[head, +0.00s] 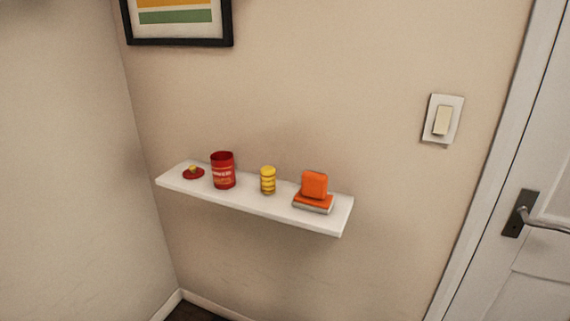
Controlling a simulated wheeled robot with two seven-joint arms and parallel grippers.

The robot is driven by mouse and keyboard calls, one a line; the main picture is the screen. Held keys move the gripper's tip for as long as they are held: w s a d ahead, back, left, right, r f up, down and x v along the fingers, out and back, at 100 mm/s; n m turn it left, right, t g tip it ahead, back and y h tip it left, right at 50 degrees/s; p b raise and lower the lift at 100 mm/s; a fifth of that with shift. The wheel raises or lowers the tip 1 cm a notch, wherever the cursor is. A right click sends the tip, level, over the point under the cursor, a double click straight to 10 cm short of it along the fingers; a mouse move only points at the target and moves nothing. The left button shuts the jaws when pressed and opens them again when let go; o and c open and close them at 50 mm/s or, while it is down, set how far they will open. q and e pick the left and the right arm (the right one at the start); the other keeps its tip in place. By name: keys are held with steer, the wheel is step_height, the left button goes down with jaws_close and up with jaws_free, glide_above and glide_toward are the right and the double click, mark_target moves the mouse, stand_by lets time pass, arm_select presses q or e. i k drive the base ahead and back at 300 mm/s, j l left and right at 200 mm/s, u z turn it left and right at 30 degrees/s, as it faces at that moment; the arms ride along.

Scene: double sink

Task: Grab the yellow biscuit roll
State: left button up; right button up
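The yellow biscuit roll (268,180) stands upright on a white wall shelf (251,206), near its middle. It is a small yellow cylinder with darker bands. A red can (223,171) stands to its left, and an orange block (314,185) is to its right; both are apart from it. Neither of my grippers shows in the head view.
A small red disc with a yellow knob (193,173) lies at the shelf's left end. The orange block rests on a flat stack (313,204), perhaps books. A framed picture (178,42), a light switch (442,119) and a white door (535,240) surround the shelf.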

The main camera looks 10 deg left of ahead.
mark_target(268, 172)
steer(key=i+l, duration=0.35)
steer(key=i, duration=0.2)
steer(key=i+l, duration=0.35)
steer(key=i, duration=0.15)
steer(key=i+u, duration=0.05)
